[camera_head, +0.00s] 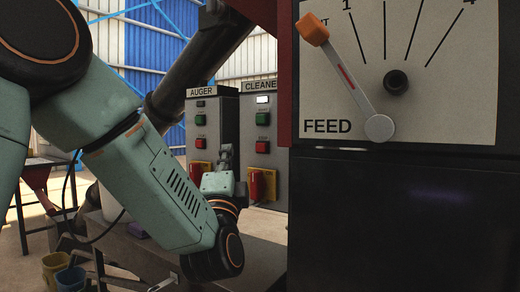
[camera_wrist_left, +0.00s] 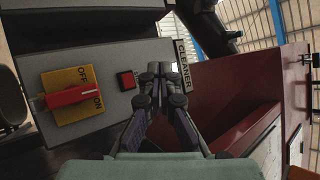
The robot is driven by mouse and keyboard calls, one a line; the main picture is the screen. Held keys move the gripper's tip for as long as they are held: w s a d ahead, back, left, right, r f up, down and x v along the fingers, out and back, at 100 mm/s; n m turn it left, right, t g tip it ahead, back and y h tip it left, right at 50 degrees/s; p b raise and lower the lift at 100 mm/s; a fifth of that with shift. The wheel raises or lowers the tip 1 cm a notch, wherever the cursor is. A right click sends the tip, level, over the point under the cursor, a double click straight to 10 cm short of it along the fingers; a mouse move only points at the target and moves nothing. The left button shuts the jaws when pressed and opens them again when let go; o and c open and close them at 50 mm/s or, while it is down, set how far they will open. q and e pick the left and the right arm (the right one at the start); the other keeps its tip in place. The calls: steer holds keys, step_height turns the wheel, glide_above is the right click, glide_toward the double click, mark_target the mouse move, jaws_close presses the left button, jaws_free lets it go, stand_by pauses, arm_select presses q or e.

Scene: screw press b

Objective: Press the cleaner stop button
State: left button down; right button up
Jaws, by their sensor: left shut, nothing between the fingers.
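The cleaner control box (camera_head: 281,130) is a grey panel labelled CLEANER, just left of the dark press body in the head view. Its red stop button (camera_head: 262,147) sits below a green button (camera_head: 262,119). In the left wrist view the red button (camera_wrist_left: 127,80) lies just left of my fingertips and is uncovered. My left gripper (camera_head: 226,150) is shut and empty, at the left edge of the cleaner box in the head view. In the wrist view its fingertips (camera_wrist_left: 161,68) hide the panel between the red button and the CLEANER label (camera_wrist_left: 184,65). Contact with the panel cannot be told. My right gripper is not in view.
A red OFF/ON switch (camera_wrist_left: 70,96) on a yellow plate is below the red button. The similar AUGER box (camera_head: 223,107) stands to the left. A FEED dial with an orange-tipped lever (camera_head: 350,78) fills the right. A dark diagonal pipe (camera_head: 190,75) is behind my arm.

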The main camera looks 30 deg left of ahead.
mark_target(260, 148)
arm_select(q)
steer(key=w, duration=0.8)
steer(key=shift+w+d, duration=0.35)
steer(key=shift+w, duration=0.05)
stand_by(1.2)
steer(key=shift+w+p, duration=0.35)
steer(key=shift+w, duration=0.1)
steer(key=shift+w, duration=0.4)
stand_by(0.7)
steer(key=shift+s, duration=0.2)
steer(key=shift+s+p, duration=0.35)
steer(key=shift+s, duration=0.35)
